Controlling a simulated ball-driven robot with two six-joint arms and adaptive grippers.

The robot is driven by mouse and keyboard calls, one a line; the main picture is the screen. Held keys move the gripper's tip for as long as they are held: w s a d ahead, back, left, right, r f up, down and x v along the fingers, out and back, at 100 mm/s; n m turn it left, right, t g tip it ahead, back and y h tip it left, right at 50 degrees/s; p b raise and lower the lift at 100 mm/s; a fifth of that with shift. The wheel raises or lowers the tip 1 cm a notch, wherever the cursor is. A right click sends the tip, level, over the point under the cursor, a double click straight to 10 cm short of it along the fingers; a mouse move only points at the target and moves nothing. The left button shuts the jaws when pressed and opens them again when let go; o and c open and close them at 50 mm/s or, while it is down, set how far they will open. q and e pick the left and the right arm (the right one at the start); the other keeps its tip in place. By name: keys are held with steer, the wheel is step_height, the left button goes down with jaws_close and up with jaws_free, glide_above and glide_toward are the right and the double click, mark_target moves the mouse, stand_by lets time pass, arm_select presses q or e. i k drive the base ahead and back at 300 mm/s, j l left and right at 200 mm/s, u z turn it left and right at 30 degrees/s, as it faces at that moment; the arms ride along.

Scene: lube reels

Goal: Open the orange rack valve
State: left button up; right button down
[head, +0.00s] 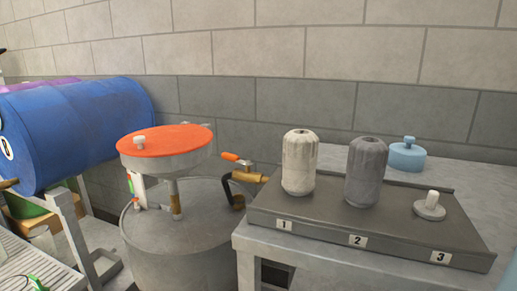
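A small orange-handled lever (236,158) sits on a brass fitting (250,176) between the grey drum and the grey table. The lever slants slightly down to the right. I cannot tell whether this is the rack valve or whether it is open. A dark curved spout hangs below the fitting. A blue barrel (80,125) lies on its side on a pale rack (70,228) at the left. A brass-coloured piece (9,183) shows at the barrel's front end, cut by the left edge. Neither of my grippers is in view.
A grey drum (178,245) carries a pan with an orange top (165,139). The grey table (300,258) holds a numbered tray (320,220) with a white canister (299,160), a grey canister (366,170) and a white-knobbed disc (430,206). A light-blue lidded container (407,156) stands behind.

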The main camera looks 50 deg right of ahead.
mark_target(228, 156)
steer(key=k+z, duration=0.1)
steer(key=k, duration=1)
